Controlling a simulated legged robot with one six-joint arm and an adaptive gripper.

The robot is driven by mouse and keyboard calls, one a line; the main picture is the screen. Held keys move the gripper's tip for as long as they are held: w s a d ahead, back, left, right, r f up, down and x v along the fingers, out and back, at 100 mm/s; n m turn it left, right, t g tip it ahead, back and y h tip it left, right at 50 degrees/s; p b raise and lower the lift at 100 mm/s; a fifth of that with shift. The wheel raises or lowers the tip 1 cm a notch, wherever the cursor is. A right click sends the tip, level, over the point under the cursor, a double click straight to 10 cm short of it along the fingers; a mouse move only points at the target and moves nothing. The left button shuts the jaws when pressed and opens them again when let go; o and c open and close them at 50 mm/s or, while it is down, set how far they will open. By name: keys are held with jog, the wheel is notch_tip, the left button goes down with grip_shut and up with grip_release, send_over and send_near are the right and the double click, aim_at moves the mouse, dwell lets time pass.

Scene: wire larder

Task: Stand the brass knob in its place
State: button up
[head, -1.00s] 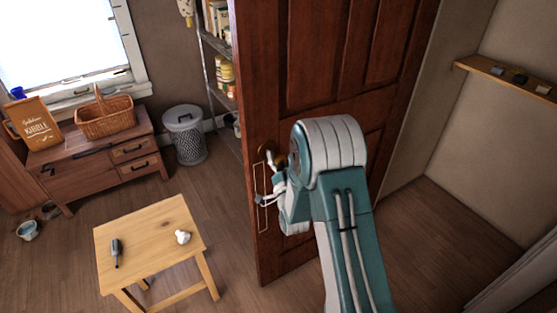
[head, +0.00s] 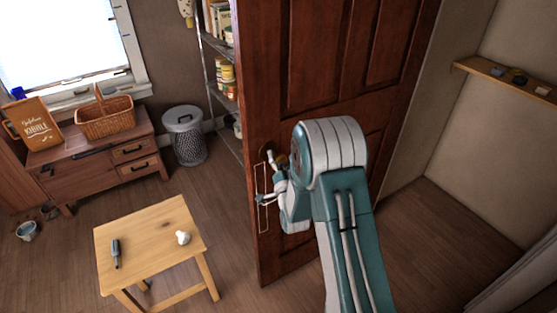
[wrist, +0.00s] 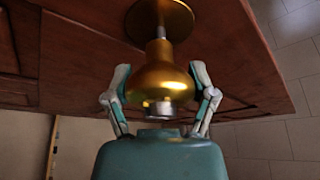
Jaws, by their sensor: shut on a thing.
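The brass knob (wrist: 160,78) is between the two fingers of my gripper (wrist: 160,88) in the wrist view. My gripper is shut on it. The knob's narrow neck points at a round brass plate (wrist: 145,22) on the wooden door (wrist: 75,50), in line with it. I cannot tell whether the neck is seated in the plate. In the head view my gripper (head: 272,176) is at the left edge of the door (head: 330,60), and my arm hides most of the knob.
A small wooden table (head: 150,225) holds a screwdriver-like tool (head: 116,250) and a white object (head: 183,238). A dresser (head: 95,170) with a wicker basket (head: 105,120) and a bin (head: 185,135) stand behind. A wall shelf (head: 475,67) is at right. Floor around the table is mostly clear.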

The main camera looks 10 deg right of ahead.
jog(key=shift+w, duration=0.35)
jog(key=shift+w+a, duration=0.2)
jog(key=shift+w, duration=0.45)
jog(key=shift+s, duration=0.1)
jog(key=shift+s+d, duration=0.15)
jog(key=shift+s, duration=0.2)
dwell(0.3)
jog(key=shift+s+a, duration=0.1)
jog(key=shift+a, duration=0.25)
jog(key=shift+w+a, duration=0.15)
jog(key=shift+w, duration=0.4)
jog(key=shift+w+a, duration=0.15)
jog(key=shift+w, duration=0.35)
dwell(0.6)
